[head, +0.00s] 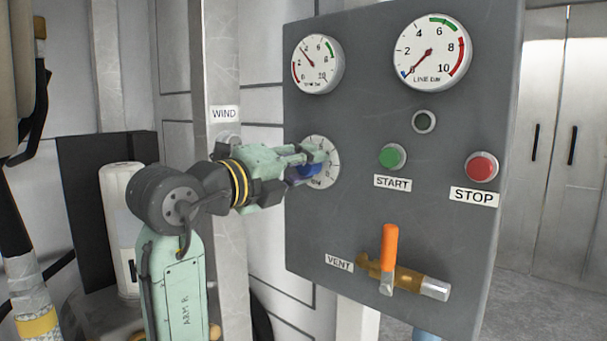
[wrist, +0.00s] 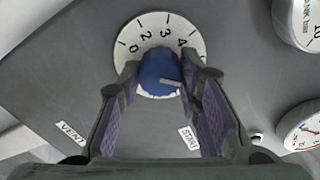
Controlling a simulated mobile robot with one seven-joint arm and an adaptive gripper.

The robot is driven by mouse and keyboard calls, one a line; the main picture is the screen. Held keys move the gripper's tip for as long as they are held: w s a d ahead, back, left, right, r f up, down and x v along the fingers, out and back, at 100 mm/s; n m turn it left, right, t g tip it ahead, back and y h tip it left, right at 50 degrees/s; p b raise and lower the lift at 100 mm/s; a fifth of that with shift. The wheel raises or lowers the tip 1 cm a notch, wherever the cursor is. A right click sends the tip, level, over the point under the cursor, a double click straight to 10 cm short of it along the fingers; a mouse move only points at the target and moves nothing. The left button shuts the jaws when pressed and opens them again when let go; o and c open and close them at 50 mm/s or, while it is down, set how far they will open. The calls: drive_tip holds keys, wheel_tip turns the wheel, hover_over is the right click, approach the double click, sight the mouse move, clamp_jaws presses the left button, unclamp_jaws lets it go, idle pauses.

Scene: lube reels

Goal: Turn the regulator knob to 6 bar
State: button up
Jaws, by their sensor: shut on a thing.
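The blue regulator knob (wrist: 155,70) sits on a round white dial (wrist: 128,42) on the grey panel. The knob's white pointer points right and slightly down, past the 4, toward that hidden part. My gripper (wrist: 167,76) is shut on the knob, one finger on each side. In the head view my gripper (head: 312,160) reaches the dial from the left and covers much of the knob.
Above are a smaller gauge (head: 318,64), its needle pointing up-left, and the LINE gauge (head: 432,52), needle near its low end. A green START button (head: 391,156), red STOP button (head: 481,167), dark lamp (head: 424,121) and orange VENT handle (head: 389,245) sit right and below.

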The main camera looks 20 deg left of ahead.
drive_tip(key=shift+f+m+b, duration=0.1)
drive_tip(key=shift+m+b, duration=0.25)
drive_tip(key=shift+m, duration=0.85)
drive_tip(key=o, duration=1.1)
drive_tip(key=shift+o, duration=0.2)
